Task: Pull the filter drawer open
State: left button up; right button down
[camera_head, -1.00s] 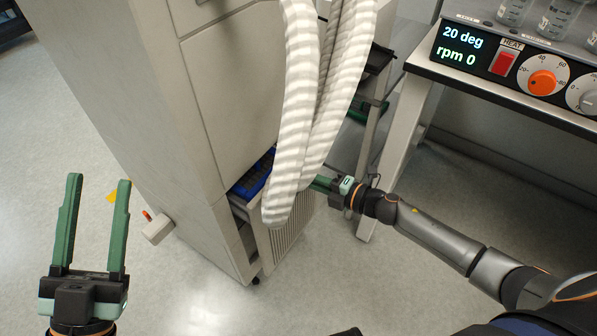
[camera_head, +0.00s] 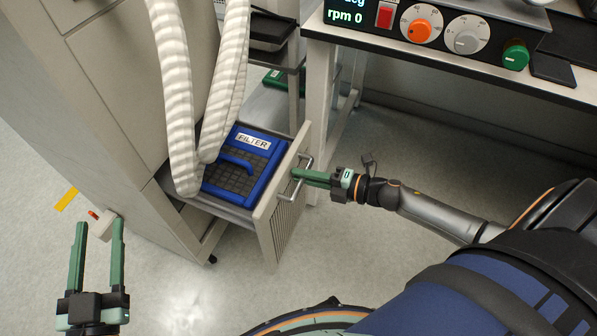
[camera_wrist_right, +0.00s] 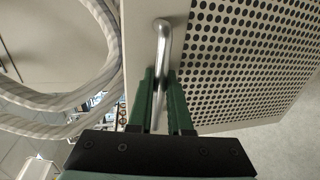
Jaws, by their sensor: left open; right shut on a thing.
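The filter drawer (camera_head: 277,215) stands pulled out from the lower part of the grey cabinet. A blue filter (camera_head: 246,180) with a FILTER label and a handle lies inside it. My right gripper (camera_head: 300,174) is shut on the metal drawer handle (camera_head: 297,184) at the drawer front. In the right wrist view, the fingers (camera_wrist_right: 160,100) close around the bar handle (camera_wrist_right: 162,45), beside the perforated front (camera_wrist_right: 240,50). My left gripper (camera_head: 99,226) is open and empty, in front of the cabinet's left side.
Two white ribbed hoses (camera_head: 178,100) hang down over the drawer's left rear part. A bench (camera_head: 455,68) with a control panel stands at the right. A small box with a red knob (camera_head: 102,223) sticks out of the cabinet.

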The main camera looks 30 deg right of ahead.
pick_arm(q)
jog(key=shift+f, duration=0.1)
pick_arm(e)
jog(key=shift+s+d, duration=0.1)
jog(key=c, duration=1.1)
grip_release()
pick_arm(q)
notch_tip(320, 180, down, 13)
jog(key=s+n+g+y+p, duration=0.2)
jog(key=s+g, duration=0.1)
jog(key=g, duration=0.2)
jog(key=shift+a+f+g, duration=0.15)
jog(key=shift+f+g, duration=0.05)
jog(key=shift+g, duration=0.2)
pick_arm(e)
jog(key=v, duration=1.2)
jog(key=shift+s+d, duration=0.15)
jog(key=shift+s, duration=0.05)
